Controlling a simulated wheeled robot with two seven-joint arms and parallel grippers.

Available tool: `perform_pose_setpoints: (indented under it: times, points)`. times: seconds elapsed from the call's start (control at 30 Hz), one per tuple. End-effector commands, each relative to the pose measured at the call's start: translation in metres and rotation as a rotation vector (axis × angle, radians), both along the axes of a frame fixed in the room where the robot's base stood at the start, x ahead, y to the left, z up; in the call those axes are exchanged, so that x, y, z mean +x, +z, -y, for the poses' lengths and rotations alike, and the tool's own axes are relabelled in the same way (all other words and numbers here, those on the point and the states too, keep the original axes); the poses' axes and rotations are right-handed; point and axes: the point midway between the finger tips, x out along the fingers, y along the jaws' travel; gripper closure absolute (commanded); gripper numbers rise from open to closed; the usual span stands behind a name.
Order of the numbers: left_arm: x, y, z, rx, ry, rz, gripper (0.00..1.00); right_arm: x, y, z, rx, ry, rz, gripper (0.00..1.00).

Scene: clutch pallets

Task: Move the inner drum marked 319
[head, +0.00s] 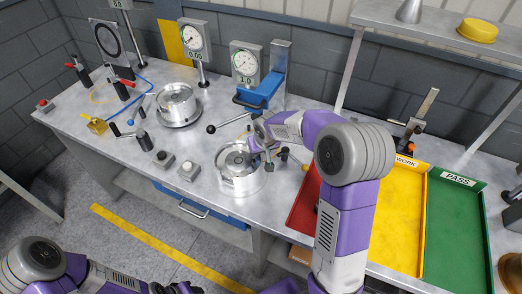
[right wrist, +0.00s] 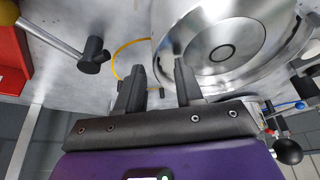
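Two round metal drums stand on the bench. One drum (head: 240,160) sits in a fixture near the front middle. The other drum (head: 177,97) sits on a round base further back, below a gauge. No number 319 is readable on either. My right gripper (head: 263,150) is at the right side of the front drum. In the right wrist view, its fingers (right wrist: 158,72) are apart with nothing held between them; one finger overlaps the edge of a shiny drum (right wrist: 222,50). My left gripper (head: 172,288) is low at the bottom edge, partly cut off, its fingers unclear.
A red tray (head: 304,207), a yellow rework tray (head: 400,215) and a green pass tray (head: 455,240) lie to the right, partly behind my right arm. Dial gauges (head: 245,62) and a blue press (head: 265,93) stand at the back.

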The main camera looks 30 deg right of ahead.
Motion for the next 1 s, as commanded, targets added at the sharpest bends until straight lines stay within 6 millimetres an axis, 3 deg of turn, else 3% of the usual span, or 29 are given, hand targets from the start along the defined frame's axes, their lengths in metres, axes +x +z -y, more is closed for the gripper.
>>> perform_pose_setpoints:
  times: [0.3,0.7,1.0]
  points:
    - [0.0,0.0,0.0,0.0,0.0,0.0,0.57,0.0,0.004,0.002,-0.001,-0.004,0.004,0.63]
    - [0.0,0.007,0.0,0.0,0.0,0.0,0.57,-0.023,0.06,-0.003,0.0,-0.002,0.005,0.63]
    - [0.0,0.008,0.0,0.0,0.0,0.0,0.57,-0.028,0.07,-0.003,-0.001,-0.001,0.001,0.63]
